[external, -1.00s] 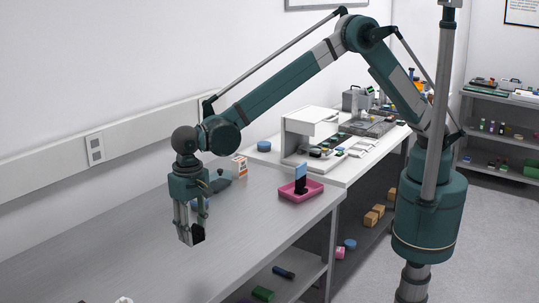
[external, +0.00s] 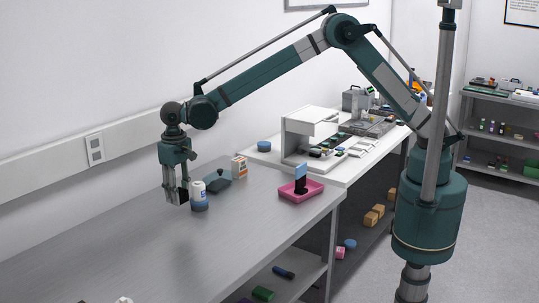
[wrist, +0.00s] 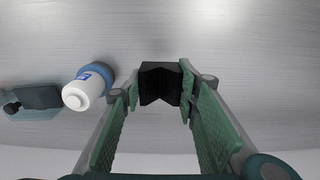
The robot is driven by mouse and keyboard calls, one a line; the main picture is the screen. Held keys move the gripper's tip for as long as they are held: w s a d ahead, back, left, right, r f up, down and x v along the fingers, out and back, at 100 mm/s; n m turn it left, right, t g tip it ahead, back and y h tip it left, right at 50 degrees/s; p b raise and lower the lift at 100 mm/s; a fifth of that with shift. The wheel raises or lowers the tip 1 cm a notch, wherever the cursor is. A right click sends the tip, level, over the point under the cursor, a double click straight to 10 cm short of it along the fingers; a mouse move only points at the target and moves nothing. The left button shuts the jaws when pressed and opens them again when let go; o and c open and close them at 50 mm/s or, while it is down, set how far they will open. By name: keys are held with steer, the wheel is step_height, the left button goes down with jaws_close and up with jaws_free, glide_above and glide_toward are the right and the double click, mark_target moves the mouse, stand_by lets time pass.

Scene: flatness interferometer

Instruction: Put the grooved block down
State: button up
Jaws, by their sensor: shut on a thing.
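The grooved block (wrist: 160,84) is black with a V-shaped notch. In the wrist view it sits between the two green finger pads of my gripper (wrist: 158,95), which is shut on it. In the external view my gripper (external: 177,196) points down over the grey bench (external: 130,260), at the left of a white and blue bottle. The block (external: 183,196) shows there as a small dark shape at the fingertips. I cannot tell whether its underside touches the bench.
The bottle (external: 199,194) stands close to the right of my gripper; it also shows in the wrist view (wrist: 85,88).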

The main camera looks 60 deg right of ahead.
steer(key=shift+w+f, duration=0.1)
stand_by(0.3)
glide_above(182, 226)
steer(key=shift+w+d+f, duration=0.1)
steer(key=shift+d+f, duration=0.05)
steer(key=shift+f, duration=2.9)
steer(key=shift+f, duration=1.85)
steer(key=shift+f, duration=0.2)
steer(key=o, duration=1)
steer(key=shift+r, duration=0.15)
step_height(182, 226, up, 12)
steer(key=shift+r, duration=0.1)
